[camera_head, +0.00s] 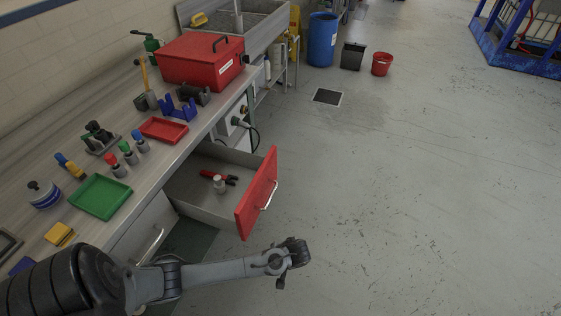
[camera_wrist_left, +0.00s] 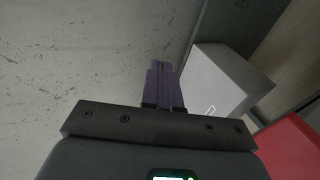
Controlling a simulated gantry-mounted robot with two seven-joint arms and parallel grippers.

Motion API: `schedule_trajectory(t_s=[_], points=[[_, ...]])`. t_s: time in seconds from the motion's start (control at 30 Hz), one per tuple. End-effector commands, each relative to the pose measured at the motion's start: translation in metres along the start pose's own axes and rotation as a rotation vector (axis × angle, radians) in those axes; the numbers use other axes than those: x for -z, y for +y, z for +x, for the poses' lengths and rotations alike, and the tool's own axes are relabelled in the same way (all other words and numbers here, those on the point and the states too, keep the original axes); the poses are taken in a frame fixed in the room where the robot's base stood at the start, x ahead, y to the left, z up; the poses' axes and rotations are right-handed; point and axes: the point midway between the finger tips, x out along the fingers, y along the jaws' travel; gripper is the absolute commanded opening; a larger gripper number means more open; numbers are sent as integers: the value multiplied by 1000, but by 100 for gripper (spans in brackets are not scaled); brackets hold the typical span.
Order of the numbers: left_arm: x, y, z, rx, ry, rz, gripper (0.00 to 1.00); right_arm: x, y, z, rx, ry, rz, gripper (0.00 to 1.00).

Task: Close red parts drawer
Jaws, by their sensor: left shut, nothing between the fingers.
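The red parts drawer (camera_head: 258,195) stands pulled out from under the workbench. Its red front has a silver handle (camera_head: 270,194). A red surface (camera_wrist_left: 295,150) shows at lower right there, likely the drawer front. My right gripper is not in view.
The workbench (camera_head: 150,190) carries a red toolbox (camera_head: 200,62), a red tray (camera_head: 163,130), a green tray (camera_head: 100,196) and several small bottles. A grey drawer front (camera_head: 145,235) is beside the open drawer. The floor (camera_head: 400,190) to the right is clear.

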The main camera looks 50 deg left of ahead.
Motion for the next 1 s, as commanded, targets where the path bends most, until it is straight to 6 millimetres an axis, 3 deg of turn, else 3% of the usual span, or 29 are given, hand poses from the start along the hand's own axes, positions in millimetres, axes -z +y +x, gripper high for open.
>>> schedule_trajectory(t_s=[0.03,0.2,0.3,0.4,0.5,0.67,1.0], points=[[45,-25,-38,39,41,-33,0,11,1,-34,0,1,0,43],[148,-68,-110,97,150,-110,0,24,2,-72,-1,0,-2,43],[187,-82,-150,90,205,-142,0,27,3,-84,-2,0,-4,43],[212,-89,-180,74,244,-167,0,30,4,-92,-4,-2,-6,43],[227,-94,-199,62,266,-184,0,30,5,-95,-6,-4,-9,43],[236,-94,-201,53,277,-192,0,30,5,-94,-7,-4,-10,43],[250,-98,-148,54,276,-192,0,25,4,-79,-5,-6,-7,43]])
